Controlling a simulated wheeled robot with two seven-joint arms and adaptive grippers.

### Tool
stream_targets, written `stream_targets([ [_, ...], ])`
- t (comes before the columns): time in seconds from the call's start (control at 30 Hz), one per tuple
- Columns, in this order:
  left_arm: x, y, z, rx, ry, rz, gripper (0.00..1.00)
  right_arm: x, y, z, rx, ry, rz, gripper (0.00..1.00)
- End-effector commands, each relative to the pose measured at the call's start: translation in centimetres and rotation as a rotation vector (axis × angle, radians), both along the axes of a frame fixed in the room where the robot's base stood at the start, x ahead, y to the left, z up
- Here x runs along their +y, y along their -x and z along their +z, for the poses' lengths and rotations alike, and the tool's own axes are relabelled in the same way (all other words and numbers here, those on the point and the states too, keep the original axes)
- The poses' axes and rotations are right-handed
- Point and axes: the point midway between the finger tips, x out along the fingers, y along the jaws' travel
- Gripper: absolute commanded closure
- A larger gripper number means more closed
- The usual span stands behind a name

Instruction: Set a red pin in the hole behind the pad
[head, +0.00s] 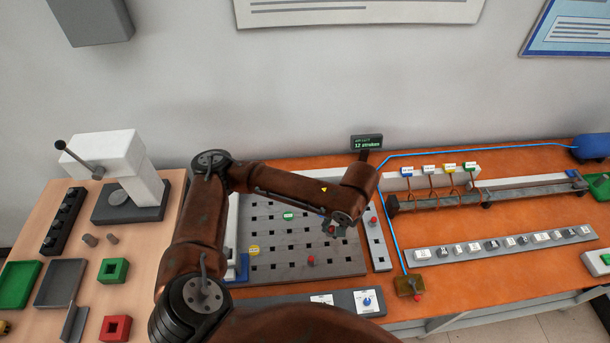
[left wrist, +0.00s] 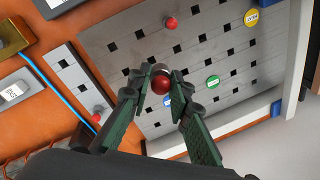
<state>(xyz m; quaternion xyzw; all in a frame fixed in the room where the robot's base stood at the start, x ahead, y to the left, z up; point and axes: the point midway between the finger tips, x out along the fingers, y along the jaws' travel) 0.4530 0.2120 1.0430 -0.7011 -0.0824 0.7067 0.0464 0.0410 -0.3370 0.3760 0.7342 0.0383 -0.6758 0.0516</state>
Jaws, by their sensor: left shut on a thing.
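The grey plate with rows of square holes (head: 290,270) lies on the orange bench. My left gripper (head: 338,226) is over its right part, shut on a red pin; in the left wrist view the fingertips (left wrist: 161,80) close on this red-headed pin (left wrist: 161,86). I cannot tell whether its lower end is in a hole. Round pads lie on the plate: green (head: 288,215), yellow (head: 254,250) and a blue one (left wrist: 167,100) close to the held pin. Another red pin (head: 311,260) stands in the plate nearer the front. My right gripper is out of view.
A narrow grey strip (head: 377,247) with a red pin (head: 373,221) lies right of the plate. A blue cable passes right of it to a brass box (head: 409,286). A counter display (head: 367,142) stands behind. A panel with a blue knob (head: 367,301) lies in front.

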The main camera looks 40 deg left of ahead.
Motion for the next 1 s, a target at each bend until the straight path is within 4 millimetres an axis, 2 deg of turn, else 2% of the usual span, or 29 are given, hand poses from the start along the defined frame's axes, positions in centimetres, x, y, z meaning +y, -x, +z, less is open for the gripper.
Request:
stream_targets([
  [0.03,0.3,-1.2,1.0,0.002,0.006,0.035,1.00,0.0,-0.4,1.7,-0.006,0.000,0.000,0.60],
  [0.17,2.2,-5.4,1.6,0.002,0.026,0.142,1.00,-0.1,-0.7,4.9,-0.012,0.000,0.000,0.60],
  [0.3,6.0,-9.4,1.1,-0.002,0.049,0.264,1.00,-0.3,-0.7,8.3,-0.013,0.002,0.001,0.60],
  [0.43,11.1,-11.7,-0.5,-0.010,0.069,0.376,1.00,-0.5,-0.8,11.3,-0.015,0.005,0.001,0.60],
  [0.6,18.2,-12.1,-3.2,-0.023,0.093,0.494,1.00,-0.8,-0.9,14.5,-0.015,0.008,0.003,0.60],
  [0.7,21.3,-11.5,-4.7,-0.031,0.104,0.539,1.00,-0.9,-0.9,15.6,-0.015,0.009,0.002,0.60],
  [0.83,23.9,-10.7,-5.9,-0.039,0.112,0.572,1.00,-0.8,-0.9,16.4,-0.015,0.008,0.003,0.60],
  [1.0,25.1,-10.3,-6.6,-0.045,0.117,0.586,1.00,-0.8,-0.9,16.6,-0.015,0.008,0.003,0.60],
])
